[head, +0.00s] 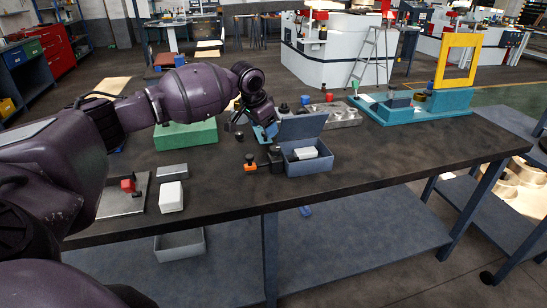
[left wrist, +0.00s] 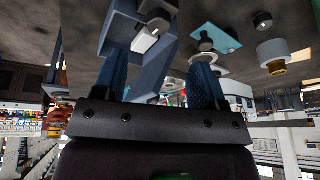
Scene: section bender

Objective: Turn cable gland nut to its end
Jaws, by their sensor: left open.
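I cannot single out the cable gland nut with certainty. A small teal plate (head: 262,134) lies beside my left gripper (head: 256,120). In the left wrist view the plate (left wrist: 228,40) carries a grey round part (left wrist: 205,43) and a dark knob, near one fingertip. My left gripper (left wrist: 160,68) is open, its two blue fingers apart, and I see nothing held. A blue-grey box (head: 306,166) with its lid raised stands just right of the gripper and holds a white block (head: 305,153). My right gripper is not in view.
A black fixture with an orange part (head: 251,167) stands left of the box. A green block (head: 186,136), a white block (head: 171,197) and a metal plate (head: 123,197) are on the left. A teal machine with a yellow frame (head: 457,60) stands at right. The table's right front is clear.

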